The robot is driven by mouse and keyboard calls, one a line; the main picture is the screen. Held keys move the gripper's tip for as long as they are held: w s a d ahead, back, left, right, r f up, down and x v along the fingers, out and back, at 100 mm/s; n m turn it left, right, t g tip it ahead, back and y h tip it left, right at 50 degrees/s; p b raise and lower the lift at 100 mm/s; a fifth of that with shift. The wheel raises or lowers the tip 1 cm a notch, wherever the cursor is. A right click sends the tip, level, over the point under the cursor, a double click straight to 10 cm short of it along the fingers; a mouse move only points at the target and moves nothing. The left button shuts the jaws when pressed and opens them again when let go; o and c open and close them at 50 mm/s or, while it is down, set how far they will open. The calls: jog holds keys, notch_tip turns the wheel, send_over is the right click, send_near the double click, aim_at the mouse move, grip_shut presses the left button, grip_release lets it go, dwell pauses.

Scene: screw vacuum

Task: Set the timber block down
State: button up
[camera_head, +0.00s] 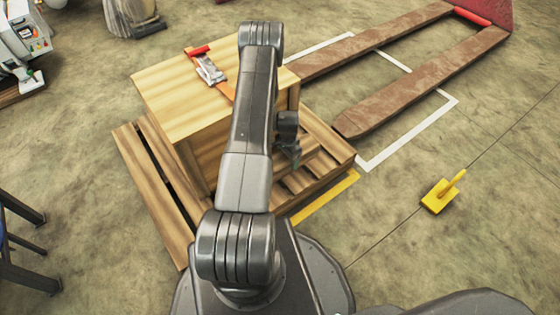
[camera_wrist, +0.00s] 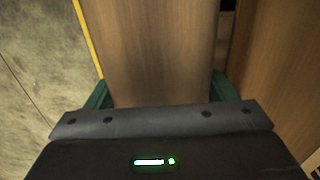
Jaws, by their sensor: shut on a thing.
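My gripper (camera_head: 290,154) is low beside the right side of the wooden crate, above the pallet's slats. In the wrist view its two green fingers (camera_wrist: 161,92) are on either side of a brown wooden piece, the timber block (camera_wrist: 157,50), and are shut on it. The block fills the middle of that view, its grain running away from the gripper. In the head view I cannot pick the block out from the arm and the slats. Whether its underside touches the pallet (camera_head: 165,215) cannot be told.
The large crate (camera_head: 165,88) stands on the pallet, close to the gripper's right in the wrist view (camera_wrist: 272,70). An orange strap with a metal buckle (camera_head: 210,70) lies on top. Rusty forks (camera_head: 400,90) lie behind right. A yellow object (camera_head: 440,195) stands on open floor at right.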

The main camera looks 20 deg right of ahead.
jog(key=shift+f+b, duration=0.65)
jog(key=shift+f, duration=2)
jog(key=shift+f, duration=0.15)
jog(key=o, duration=1.7)
notch_tip(320, 180, up, 12)
jog(key=p, duration=0.3)
jog(key=shift+p, duration=0.35)
